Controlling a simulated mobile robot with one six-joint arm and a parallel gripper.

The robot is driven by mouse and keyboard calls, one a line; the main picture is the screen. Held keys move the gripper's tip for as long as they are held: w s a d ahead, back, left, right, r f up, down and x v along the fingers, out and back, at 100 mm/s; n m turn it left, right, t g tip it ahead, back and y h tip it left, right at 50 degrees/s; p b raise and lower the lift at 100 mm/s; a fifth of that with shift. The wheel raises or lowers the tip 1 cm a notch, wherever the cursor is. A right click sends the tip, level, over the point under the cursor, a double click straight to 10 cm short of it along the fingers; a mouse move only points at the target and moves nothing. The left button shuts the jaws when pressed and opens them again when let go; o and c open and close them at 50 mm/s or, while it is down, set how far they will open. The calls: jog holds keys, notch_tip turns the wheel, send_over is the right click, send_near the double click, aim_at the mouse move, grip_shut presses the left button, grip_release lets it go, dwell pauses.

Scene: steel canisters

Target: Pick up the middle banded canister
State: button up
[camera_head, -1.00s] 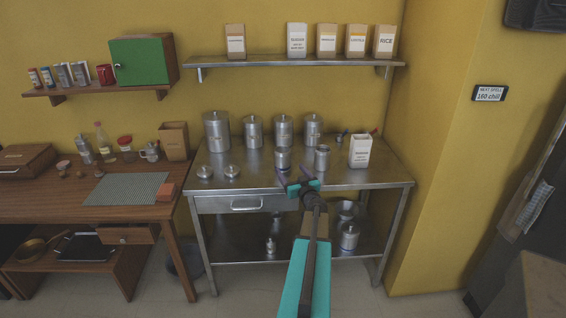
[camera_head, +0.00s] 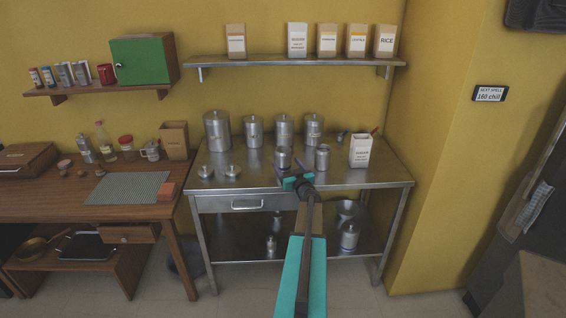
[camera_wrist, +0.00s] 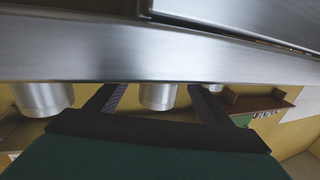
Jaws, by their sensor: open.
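Steel lidded canisters stand in a back row on the steel table in the head view: a large one (camera_head: 217,132) at left, then a smaller left one (camera_head: 253,132), a middle one (camera_head: 284,127) and a right one (camera_head: 314,127). A shorter canister (camera_head: 283,159) and another (camera_head: 322,158) stand in front. Bands are too small to tell apart. My gripper (camera_head: 291,170) is open and empty near the table's front edge, just in front of the shorter canister. In the wrist view a canister (camera_wrist: 158,96) shows between the fingers, apart from them, its one end hidden.
The steel table (camera_head: 350,181) has two loose lids (camera_head: 232,170) at left and a white carton (camera_head: 360,151) at right. A wall shelf (camera_head: 290,62) with cartons hangs above. In the wrist view a broad steel edge (camera_wrist: 120,55) crosses close by.

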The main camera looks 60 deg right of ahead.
aim_at(283, 160)
jog(key=shift+w+d, duration=0.1)
jog(key=shift+p+x, duration=0.55)
jog(key=shift+x, duration=1.9)
jog(key=shift+f, duration=0.2)
jog(key=shift+c, duration=0.4)
jog(key=c, duration=1.2)
jog(key=shift+w+r+p, duration=0.2)
jog(key=shift+p, duration=0.3)
